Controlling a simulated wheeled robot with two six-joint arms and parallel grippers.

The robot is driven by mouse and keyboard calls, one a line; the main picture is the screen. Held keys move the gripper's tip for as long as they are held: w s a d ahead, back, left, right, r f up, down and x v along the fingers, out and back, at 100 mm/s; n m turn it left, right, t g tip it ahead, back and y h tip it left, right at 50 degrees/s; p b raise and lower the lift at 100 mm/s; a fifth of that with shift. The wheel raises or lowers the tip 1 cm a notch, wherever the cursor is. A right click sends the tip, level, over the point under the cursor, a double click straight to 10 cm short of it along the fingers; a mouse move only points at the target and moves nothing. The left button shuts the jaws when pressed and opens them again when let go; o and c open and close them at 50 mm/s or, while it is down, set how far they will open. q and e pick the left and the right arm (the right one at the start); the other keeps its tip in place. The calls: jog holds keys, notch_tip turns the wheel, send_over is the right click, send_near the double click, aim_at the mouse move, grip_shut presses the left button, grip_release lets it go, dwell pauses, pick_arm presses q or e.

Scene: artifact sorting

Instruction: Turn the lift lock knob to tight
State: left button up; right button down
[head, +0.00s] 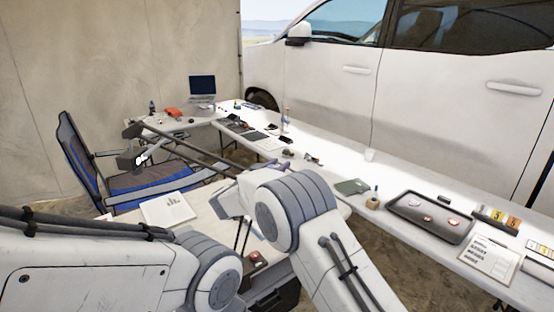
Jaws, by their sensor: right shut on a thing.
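A dark boom (195,148) of two parallel bars reaches left over the near table, with a grey instrument head (130,158) at its far left end. Its right end passes behind my right arm. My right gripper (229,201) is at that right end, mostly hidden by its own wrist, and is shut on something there. This fits the lift lock knob, but the knob and its setting are hidden. My left arm enters at the lower left; its gripper is out of view.
White papers (169,209) lie on the near table left of my right arm. A blue chair (150,186) stands behind it. A long white table (390,187) carries a dark tray (410,222) and small objects. A white vehicle (425,110) stands close behind that table.

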jog(key=shift+r+h, duration=0.25)
jog(key=shift+h, duration=0.05)
jog(key=shift+c, duration=2.2)
grip_release()
jog(key=shift+f, duration=0.1)
jog(key=shift+s+a+f, duration=0.15)
jog(key=shift+s+a, duration=0.15)
jog(key=shift+s, duration=0.1)
jog(key=b+v, duration=0.3)
jog(key=v, duration=0.6)
jog(key=shift+s+r, duration=0.2)
jog(key=shift+r, duration=0.1)
